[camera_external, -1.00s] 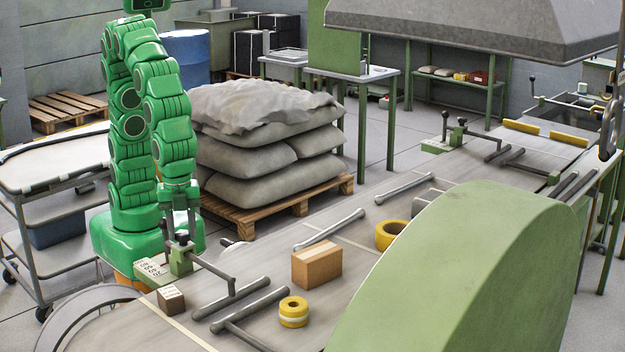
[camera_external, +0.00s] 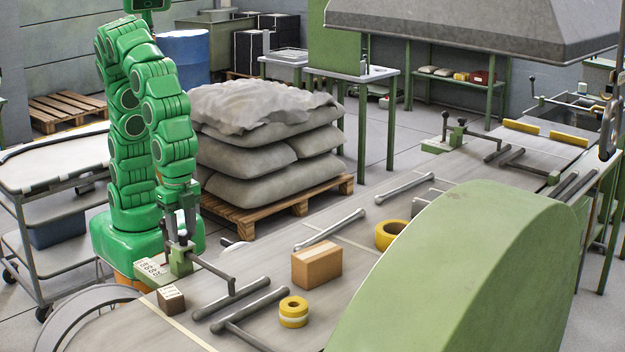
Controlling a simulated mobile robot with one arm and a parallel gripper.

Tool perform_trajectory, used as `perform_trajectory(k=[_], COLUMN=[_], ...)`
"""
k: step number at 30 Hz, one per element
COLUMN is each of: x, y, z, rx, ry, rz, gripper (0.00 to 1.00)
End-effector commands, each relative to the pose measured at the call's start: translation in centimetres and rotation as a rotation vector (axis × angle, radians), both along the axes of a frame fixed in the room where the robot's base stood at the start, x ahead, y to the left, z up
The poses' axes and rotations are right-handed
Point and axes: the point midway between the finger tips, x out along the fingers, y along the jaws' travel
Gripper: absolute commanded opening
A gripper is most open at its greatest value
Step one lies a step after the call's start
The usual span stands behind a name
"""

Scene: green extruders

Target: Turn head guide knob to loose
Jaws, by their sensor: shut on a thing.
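The head guide (camera_external: 181,262) is a green block on the near edge of the conveyor table, beside my green base. A dark knob (camera_external: 182,238) sits on top of it, and a thin upright lever (camera_external: 164,228) stands just to its left. My gripper (camera_external: 181,232) points down over the block, with its fingers at the knob. It appears shut on the knob, though the fingers are small and partly hide it. A dark rod with a bent end (camera_external: 212,272) runs from the block over the table. The knob's loose or tight setting cannot be read.
A small dark box (camera_external: 171,299), a cardboard box (camera_external: 317,264) and yellow tape rolls (camera_external: 293,312) (camera_external: 391,235) lie on the table. Stacked sacks (camera_external: 262,150) stand behind it. A large green cover (camera_external: 460,275) fills the front right. A cart (camera_external: 50,185) stands at left.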

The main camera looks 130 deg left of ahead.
Motion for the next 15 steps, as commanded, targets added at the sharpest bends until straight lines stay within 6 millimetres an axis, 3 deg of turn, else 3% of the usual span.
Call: perform_trajectory(k=[8,9,13,15], x=[-0.01,-0.01,-0.01,-0.01], y=[0.01,0.01,0.01,0.0], z=[0.01,0.01,0.01,0.0], rx=[0.0,0.0,0.0,0.0], ry=[0.0,0.0,0.0,0.0], rz=[-0.001,-0.001,-0.001,-0.001], gripper=[0.1,0.43,0.63,0.66])
